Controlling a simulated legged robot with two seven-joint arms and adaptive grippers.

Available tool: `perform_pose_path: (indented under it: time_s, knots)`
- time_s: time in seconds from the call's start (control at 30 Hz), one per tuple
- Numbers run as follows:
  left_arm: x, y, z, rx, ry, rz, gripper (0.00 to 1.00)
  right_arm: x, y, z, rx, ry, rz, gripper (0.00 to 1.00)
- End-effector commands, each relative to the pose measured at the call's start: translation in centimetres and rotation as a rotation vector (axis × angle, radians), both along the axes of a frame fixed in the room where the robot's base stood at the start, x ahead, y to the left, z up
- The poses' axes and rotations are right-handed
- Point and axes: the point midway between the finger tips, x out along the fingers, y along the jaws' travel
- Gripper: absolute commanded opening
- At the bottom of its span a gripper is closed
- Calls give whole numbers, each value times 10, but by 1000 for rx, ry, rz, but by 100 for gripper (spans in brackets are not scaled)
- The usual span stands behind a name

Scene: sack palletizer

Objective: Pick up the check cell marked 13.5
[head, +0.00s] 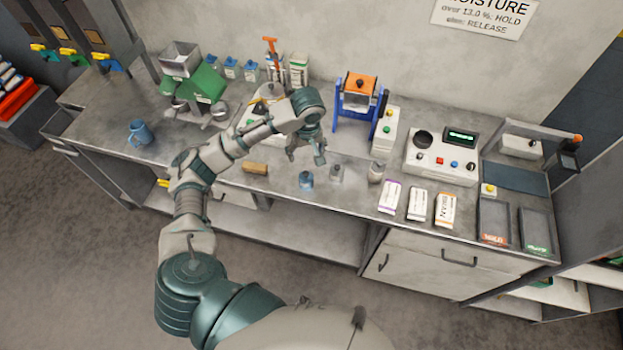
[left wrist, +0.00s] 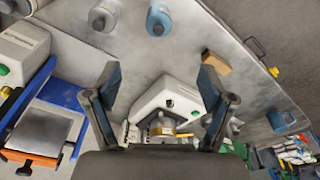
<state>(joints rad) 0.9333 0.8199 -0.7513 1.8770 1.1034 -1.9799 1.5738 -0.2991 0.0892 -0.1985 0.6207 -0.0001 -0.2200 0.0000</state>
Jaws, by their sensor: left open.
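Three small cells stand in a row near the bench's front edge in the head view: a blue one (head: 306,180), a grey one (head: 337,173) and a beige-grey one (head: 376,173). Their markings are too small to read, so I cannot tell which is 13.5. My left gripper (head: 306,158) is open and empty above the bench, just behind the blue and grey cells. In the left wrist view its open fingers (left wrist: 158,76) have nothing between them, with the blue cell (left wrist: 159,20) and grey cell (left wrist: 103,17) beyond. My right gripper is not in view.
A wooden block (head: 255,168) lies left of the cells. A blue-framed machine (head: 357,100) stands behind them. To the right are several labelled packets (head: 417,204), a meter with a green display (head: 441,152) and two trays, red-labelled (head: 493,218) and green-labelled (head: 537,228).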

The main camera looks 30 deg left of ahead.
Motion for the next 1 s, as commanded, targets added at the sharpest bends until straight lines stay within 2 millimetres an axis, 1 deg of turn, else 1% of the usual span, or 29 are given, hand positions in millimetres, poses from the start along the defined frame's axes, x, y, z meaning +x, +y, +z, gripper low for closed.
perform_pose_path:
  time_s: [0.07,0.17,0.23,0.4,0.5,0.6,0.77,1.0]
  knots:
    - [0,4,-7,3,6,13,82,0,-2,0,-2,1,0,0]
    - [1,4,-27,3,9,13,82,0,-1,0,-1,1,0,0]
    - [3,6,-44,4,9,11,82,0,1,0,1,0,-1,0]
    - [6,7,-83,5,7,11,82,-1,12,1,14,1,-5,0]
    - [8,7,-101,5,5,10,82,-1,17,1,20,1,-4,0]
    - [9,9,-112,5,4,9,82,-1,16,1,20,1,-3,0]
    - [11,11,-124,3,4,10,82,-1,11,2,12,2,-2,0]
    - [18,11,-160,3,5,10,82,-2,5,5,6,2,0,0]
